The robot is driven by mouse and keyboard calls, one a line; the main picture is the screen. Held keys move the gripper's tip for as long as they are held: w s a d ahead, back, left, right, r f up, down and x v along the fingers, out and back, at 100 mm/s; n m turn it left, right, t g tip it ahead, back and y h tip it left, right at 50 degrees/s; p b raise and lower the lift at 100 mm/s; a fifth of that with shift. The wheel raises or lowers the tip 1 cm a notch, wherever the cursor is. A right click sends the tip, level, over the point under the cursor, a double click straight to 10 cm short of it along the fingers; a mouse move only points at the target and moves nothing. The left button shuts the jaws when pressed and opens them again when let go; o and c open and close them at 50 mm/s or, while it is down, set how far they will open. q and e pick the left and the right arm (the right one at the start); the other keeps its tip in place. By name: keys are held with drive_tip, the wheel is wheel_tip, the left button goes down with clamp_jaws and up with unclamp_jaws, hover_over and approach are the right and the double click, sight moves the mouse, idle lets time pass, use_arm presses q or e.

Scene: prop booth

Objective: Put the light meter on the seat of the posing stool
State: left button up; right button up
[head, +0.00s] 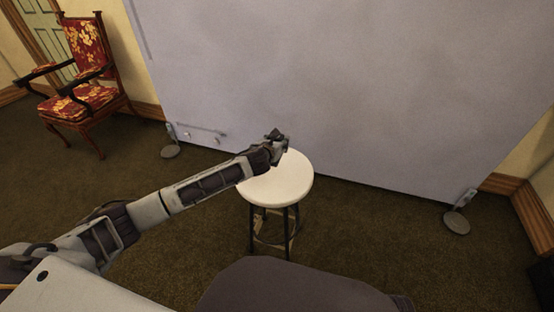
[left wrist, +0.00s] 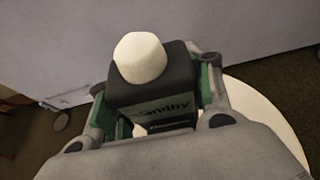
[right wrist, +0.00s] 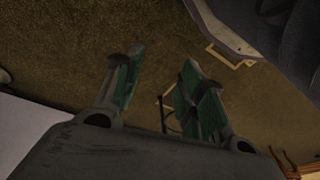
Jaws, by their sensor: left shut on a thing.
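The light meter (left wrist: 152,90) is a dark box with a white dome and lettering on its side. My left gripper (head: 278,146) is shut on it, with green-padded fingers on both sides. The posing stool (head: 280,183) has a round cream seat and dark legs. In the head view the left gripper shows over the far part of the seat; the seat also shows below and to the right in the left wrist view (left wrist: 262,112). I cannot tell the gap between meter and seat. My right gripper (right wrist: 160,72) is open and empty above the carpet, outside the head view.
A large grey backdrop panel (head: 350,80) stands close behind the stool, on feet with round grey bases (head: 456,222). A red floral armchair (head: 85,95) stands at the back left.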

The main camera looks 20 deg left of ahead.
use_arm(q)
drive_tip(key=shift+f+b, duration=0.45)
drive_tip(key=shift+f, duration=1.05)
use_arm(e)
drive_tip(key=shift+w+a+r, duration=0.15)
drive_tip(key=shift+a+r, duration=0.1)
drive_tip(key=shift+r, duration=0.55)
use_arm(q)
drive_tip(key=shift+f, duration=0.55)
drive_tip(key=shift+f+b, duration=0.6)
drive_tip(key=shift+f, duration=0.75)
use_arm(e)
wheel_tip(320, 180, up, 2)
drive_tip(key=shift+w+a+r+t, duration=0.15)
drive_tip(key=shift+r+t, duration=0.05)
drive_tip(key=shift+t, duration=0.2)
